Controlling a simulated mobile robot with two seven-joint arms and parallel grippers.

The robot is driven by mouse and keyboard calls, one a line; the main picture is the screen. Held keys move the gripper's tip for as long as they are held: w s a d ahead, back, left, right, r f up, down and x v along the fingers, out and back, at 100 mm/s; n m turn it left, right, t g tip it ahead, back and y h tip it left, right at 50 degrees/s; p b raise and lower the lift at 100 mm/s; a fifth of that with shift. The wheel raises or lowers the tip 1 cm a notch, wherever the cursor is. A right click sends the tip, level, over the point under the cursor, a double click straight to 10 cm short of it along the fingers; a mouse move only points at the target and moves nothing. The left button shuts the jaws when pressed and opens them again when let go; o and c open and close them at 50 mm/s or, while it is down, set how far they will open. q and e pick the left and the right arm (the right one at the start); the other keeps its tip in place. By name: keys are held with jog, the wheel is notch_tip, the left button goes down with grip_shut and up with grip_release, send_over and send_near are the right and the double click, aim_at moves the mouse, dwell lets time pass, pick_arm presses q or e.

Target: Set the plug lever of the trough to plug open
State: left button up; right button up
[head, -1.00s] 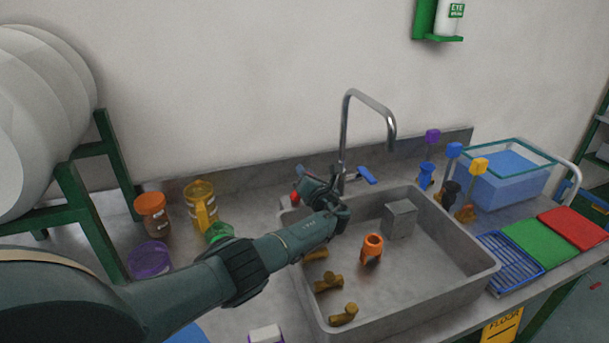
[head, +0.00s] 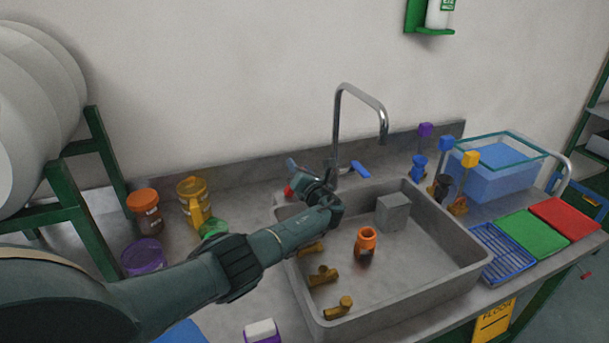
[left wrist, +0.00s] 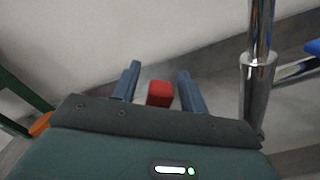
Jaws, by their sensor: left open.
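The grey trough (head: 440,280) is a sink set in the counter. A small red knob (head: 288,191) sits by its back left corner, left of the tap's foot, and looks like the plug lever's handle. My left gripper (head: 293,174) is beside it, reaching over the trough's back left edge. In the left wrist view the red knob (left wrist: 159,94) shows as a block between the two open fingers (left wrist: 159,72), with a gap on each side. The lever's stem and base are hidden. My right gripper is not in view.
A chrome tap (head: 337,130) with a blue handle (head: 360,169) stands close right of the gripper. Orange (head: 366,241) and brass fittings (head: 323,276) and a grey block (head: 393,211) lie in the trough. Jars and a yellow jug (head: 194,203) stand left.

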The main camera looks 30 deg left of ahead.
pick_arm(q)
jog(key=shift+s+d, duration=0.25)
jog(key=shift+d, duration=0.05)
jog(key=p+v, duration=0.2)
jog(key=v, duration=1)
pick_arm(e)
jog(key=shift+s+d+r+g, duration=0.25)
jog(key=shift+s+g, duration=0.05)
pick_arm(q)
jog(key=shift+s, duration=0.15)
jog(key=shift+c, duration=0.3)
